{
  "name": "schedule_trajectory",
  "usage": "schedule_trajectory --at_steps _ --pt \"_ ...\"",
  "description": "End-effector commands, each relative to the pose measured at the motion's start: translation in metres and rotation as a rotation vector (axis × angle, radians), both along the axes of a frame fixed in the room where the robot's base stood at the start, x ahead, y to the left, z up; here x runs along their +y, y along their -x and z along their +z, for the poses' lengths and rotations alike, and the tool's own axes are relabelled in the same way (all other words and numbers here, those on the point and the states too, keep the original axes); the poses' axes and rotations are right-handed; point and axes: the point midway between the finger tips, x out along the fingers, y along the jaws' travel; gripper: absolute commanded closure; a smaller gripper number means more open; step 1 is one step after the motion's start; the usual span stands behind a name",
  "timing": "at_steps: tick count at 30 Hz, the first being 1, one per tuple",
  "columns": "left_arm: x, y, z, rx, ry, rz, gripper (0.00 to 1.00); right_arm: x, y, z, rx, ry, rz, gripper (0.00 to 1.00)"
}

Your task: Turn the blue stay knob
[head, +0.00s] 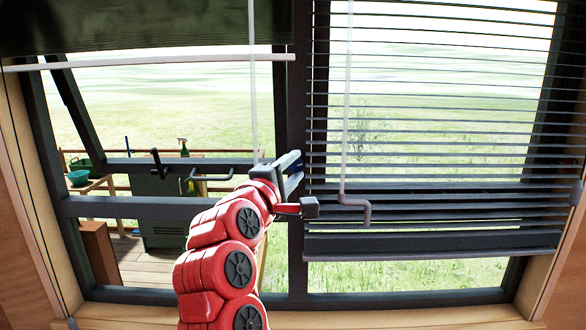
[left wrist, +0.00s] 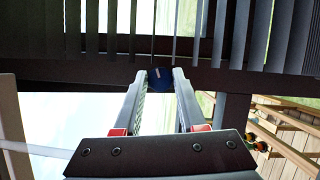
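The blue stay knob (left wrist: 160,78) shows in the left wrist view as a small dark-blue round thing against the dark window frame. It is between the tips of my left gripper (left wrist: 160,74), whose two fingers stand apart on either side of it. I cannot tell whether either finger touches it. In the head view my red left arm reaches up to the window's middle post, and the left gripper (head: 291,170) is there in front of the post. The knob is hidden in the head view. My right gripper is in neither view.
Slatted blinds (head: 430,120) hang over the right pane, with a crank rod (head: 358,203) close to the right of my gripper. The left sash (head: 130,166) is tilted outward and has a handle (head: 212,177). A rolled-up blind (head: 140,25) is above it. Outside are a deck and grass.

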Motion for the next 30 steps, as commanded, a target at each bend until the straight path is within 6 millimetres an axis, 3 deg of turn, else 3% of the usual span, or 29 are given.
schedule_trajectory --at_steps 1,4,5,10,20,29,30 --pt "0.0 0.0 0.0 0.001 0.0 0.001 0.81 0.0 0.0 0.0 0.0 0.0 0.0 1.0" --pt "0.0 0.0 0.0 0.001 0.0 0.001 0.99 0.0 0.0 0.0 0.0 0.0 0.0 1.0" --pt "0.0 0.0 0.0 0.001 0.0 0.001 1.0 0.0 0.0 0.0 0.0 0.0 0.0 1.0" --pt "0.0 0.0 0.0 -0.001 -0.022 0.001 1.0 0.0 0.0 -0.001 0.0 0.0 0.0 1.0" --pt "0.0 -0.001 0.0 0.001 -0.326 0.001 1.0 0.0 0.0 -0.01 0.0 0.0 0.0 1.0" --pt "0.0 -0.001 0.0 0.005 -0.344 0.0 1.0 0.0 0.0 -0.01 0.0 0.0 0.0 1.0" --pt "0.0 -0.001 0.0 0.005 -0.344 0.0 0.57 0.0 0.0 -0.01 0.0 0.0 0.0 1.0"
